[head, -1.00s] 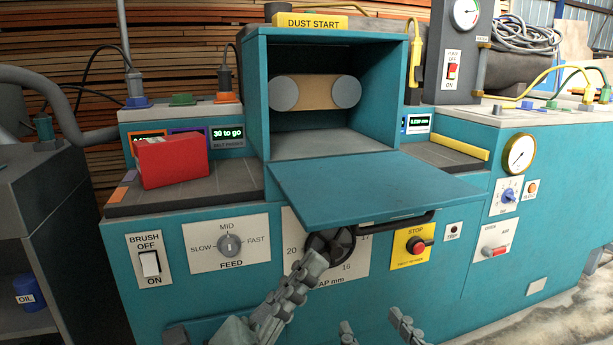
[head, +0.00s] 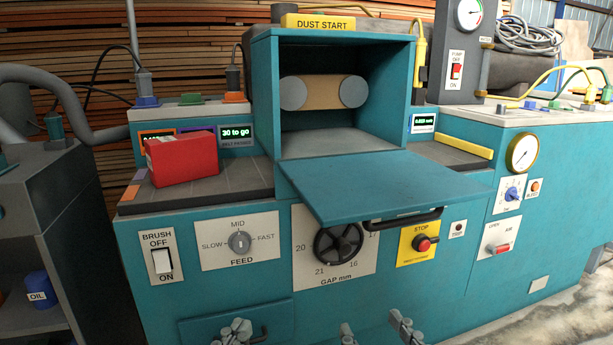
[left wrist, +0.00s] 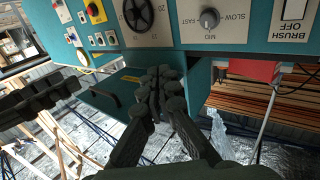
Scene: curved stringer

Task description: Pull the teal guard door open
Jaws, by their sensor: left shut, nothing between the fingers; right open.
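The teal guard door (head: 385,185) sticks out roughly level below the open front of the machine's chamber. Its dark bar handle (head: 405,218) is under the front edge. The door also shows in the left wrist view (left wrist: 112,98). My left gripper (head: 237,330) is at the bottom of the head view, left of and below the door, apart from the handle. Its fingers (left wrist: 165,90) are shut with nothing between them. My right gripper (head: 376,330) is open and empty at the bottom middle, below the handle; only its fingertips show.
A black handwheel (head: 338,243) is just under the door, with a yellow stop panel (head: 418,243) to its right. A red box (head: 183,158) sits on the left ledge. A low teal panel (head: 205,327) is behind my left gripper. The space before the door is clear.

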